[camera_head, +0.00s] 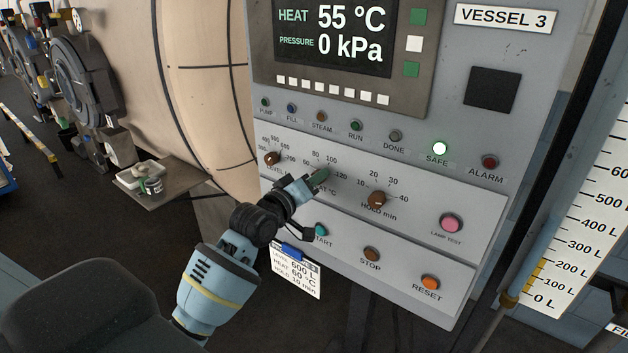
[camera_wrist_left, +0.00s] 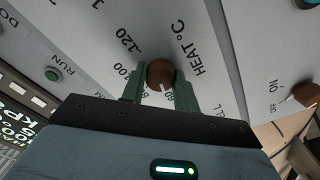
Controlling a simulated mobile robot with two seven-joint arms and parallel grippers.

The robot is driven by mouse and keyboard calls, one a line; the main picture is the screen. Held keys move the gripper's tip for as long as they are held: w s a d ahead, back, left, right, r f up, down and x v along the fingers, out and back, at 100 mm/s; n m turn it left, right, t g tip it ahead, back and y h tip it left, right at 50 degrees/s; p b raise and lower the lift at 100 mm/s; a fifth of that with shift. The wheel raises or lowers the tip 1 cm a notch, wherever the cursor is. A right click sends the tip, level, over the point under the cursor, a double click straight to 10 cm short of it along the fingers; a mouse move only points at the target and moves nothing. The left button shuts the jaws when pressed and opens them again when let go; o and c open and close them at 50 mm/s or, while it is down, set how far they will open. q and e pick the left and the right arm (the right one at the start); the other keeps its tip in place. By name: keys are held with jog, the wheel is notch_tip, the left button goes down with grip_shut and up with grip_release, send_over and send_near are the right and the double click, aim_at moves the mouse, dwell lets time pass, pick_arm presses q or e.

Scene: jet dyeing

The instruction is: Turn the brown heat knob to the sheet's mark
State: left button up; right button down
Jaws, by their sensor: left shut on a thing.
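The brown heat knob (camera_wrist_left: 160,74) sits between the two green fingers of my left gripper (camera_wrist_left: 160,88) in the left wrist view, and the gripper is shut on it. Its white pointer line aims between the fingers, close to the small 60 on the dial. In the head view my left gripper (camera_head: 318,180) covers the knob and part of its scale. The sheet (camera_head: 297,276) hangs by a blue clip at the panel's lower left and reads LEVEL 600 L, HEAT 60 °C, HOLD 10 min. My right gripper is not in view.
The level knob (camera_head: 272,158) is left of my gripper and the hold knob (camera_head: 377,200) right. Start (camera_head: 321,230), stop (camera_head: 372,254) and reset (camera_head: 430,283) buttons lie below. The display (camera_head: 334,36) reads 55 °C and 0 kPa. The safe lamp (camera_head: 440,148) glows white.

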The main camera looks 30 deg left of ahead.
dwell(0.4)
pick_arm(q)
jog(key=o, duration=1)
jog(key=shift+s+a, duration=0.15)
jog(key=shift+s, duration=1.8)
jog(key=shift+s+a, duration=0.15)
jog(key=shift+s, duration=1.8)
jog(key=s+d+f+m+g, duration=0.1)
jog(key=s+d+f, duration=0.1)
jog(key=f, duration=0.5)
jog(key=s+d+f+m+g, duration=0.1)
jog(key=s+d+f+g, duration=0.1)
jog(key=f, duration=0.5)
jog(key=s+d+f+m+g, duration=0.2)
jog(key=s+d+f, duration=0.1)
jog(key=s+f, duration=0.4)
jog(key=s+d+f+m+g, duration=0.1)
jog(key=s+d+f+m, duration=0.2)
jog(key=s+f, duration=0.5)
jog(key=s+d+f+m+g, duration=0.2)
jog(key=s+d+f, duration=0.3)
jog(key=s+f, duration=0.3)
jog(key=shift+s+m+g+h, duration=0.35)
jog(key=shift+s+m, duration=0.25)
jog(key=shift+s, duration=0.35)
